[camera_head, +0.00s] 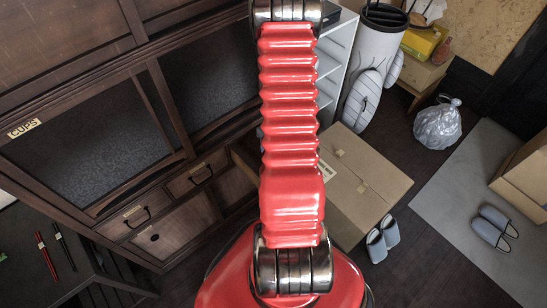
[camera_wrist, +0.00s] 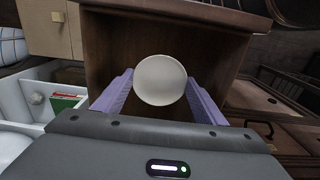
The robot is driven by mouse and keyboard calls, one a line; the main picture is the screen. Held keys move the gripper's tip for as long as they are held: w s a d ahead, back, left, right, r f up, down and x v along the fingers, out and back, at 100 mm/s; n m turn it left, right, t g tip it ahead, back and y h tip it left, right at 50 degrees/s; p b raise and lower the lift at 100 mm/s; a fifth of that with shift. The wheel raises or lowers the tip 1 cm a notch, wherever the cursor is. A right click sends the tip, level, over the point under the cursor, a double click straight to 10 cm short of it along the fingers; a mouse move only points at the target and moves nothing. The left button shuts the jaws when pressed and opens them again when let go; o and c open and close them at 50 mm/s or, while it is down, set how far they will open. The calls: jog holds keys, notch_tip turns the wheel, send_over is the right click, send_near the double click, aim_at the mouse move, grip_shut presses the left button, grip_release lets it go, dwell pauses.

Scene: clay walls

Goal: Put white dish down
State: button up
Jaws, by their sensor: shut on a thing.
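The white dish (camera_wrist: 160,80) is round and shows nearly face-on in the wrist view. My gripper (camera_wrist: 159,84) has its two purple fingers on either side of the dish and is shut on it. Behind the dish is an open dark-wood compartment (camera_wrist: 218,55), which looks like a drawer; I cannot tell how far the dish is from its bottom. In the head view my red arm hides the gripper and the dish. Part of an open wooden drawer (camera_head: 244,158) shows at the arm's left side.
A dark wooden cabinet (camera_head: 170,130) with a "CUPS" label fills the left. A cardboard box (camera_head: 375,170) stands right of my arm, near slippers (camera_head: 383,238). A white shelf (camera_head: 336,55) is behind. In the wrist view, a white shelf unit (camera_wrist: 35,98) is at left.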

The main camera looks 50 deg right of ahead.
jog(key=shift+f, duration=1.85)
jog(key=shift+f, duration=2.05)
jog(key=shift+f, duration=0.1)
jog(key=o, duration=1.1)
jog(key=shift+r, duration=6.1)
